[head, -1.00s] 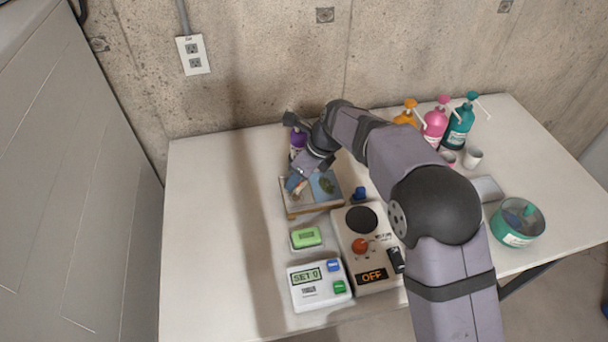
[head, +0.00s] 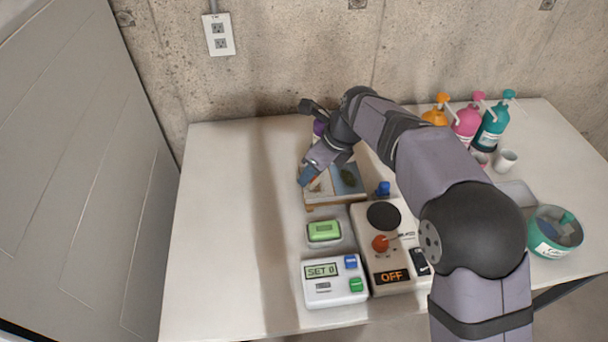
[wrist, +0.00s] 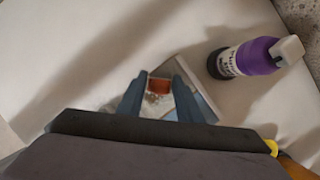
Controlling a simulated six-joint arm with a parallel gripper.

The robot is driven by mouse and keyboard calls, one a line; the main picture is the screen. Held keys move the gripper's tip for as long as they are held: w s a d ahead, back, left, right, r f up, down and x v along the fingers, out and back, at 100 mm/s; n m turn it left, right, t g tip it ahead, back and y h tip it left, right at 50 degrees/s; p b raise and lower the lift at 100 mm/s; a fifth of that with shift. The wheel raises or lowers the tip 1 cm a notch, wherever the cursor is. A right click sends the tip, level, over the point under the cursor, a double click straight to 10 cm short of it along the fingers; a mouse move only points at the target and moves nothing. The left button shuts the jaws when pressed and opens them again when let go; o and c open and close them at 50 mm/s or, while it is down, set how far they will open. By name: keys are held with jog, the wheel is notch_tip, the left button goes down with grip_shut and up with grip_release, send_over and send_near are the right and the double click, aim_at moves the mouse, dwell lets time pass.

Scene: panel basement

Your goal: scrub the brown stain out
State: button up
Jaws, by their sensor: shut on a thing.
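My gripper (head: 306,178) is low over the left part of a shallow wooden-edged board (head: 326,205) with a pale blue surface. The board bears a dark greenish patch (head: 348,175) on its right side. In the wrist view my blue fingers (wrist: 158,92) are shut on a small orange-brown block (wrist: 159,85), with whitish material just below it. I cannot tell for sure what the block is, or whether it touches the board. The brown stain cannot be made out clearly; the gripper covers part of the board.
A purple bottle (wrist: 250,57) stands behind the board. In front are a green block (head: 324,231), a white timer box (head: 333,284) and a hotplate box (head: 384,250) reading OFF. Pump bottles (head: 466,122), a cup (head: 506,160) and a teal tub (head: 553,235) are right. The table's left side is clear.

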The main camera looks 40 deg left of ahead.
aim_at(321, 178)
jog(key=shift+w+d+f+b, duration=0.15)
jog(key=shift+w+d+b, duration=0.75)
jog(key=shift+w+d, duration=0.25)
jog(key=shift+d, duration=0.25)
jog(key=shift+s+d+r, duration=0.2)
jog(key=shift+s+r, duration=0.05)
jog(key=shift+s, duration=0.4)
jog(key=s+a+p, duration=0.3)
jog(key=shift+s+a+p, duration=0.35)
jog(key=shift+a, duration=0.05)
jog(key=shift+a+r+p, duration=0.1)
jog(key=shift+r+p, duration=0.15)
jog(key=shift+p, duration=0.2)
jog(key=shift+r+p, duration=0.35)
jog(key=shift+r, duration=0.45)
jog(key=shift+r+p, duration=0.7)
jog(key=shift+p, duration=0.05)
notch_tip(321, 178, up, 4)
jog(key=p, duration=0.5)
jog(key=shift+r, duration=0.25)
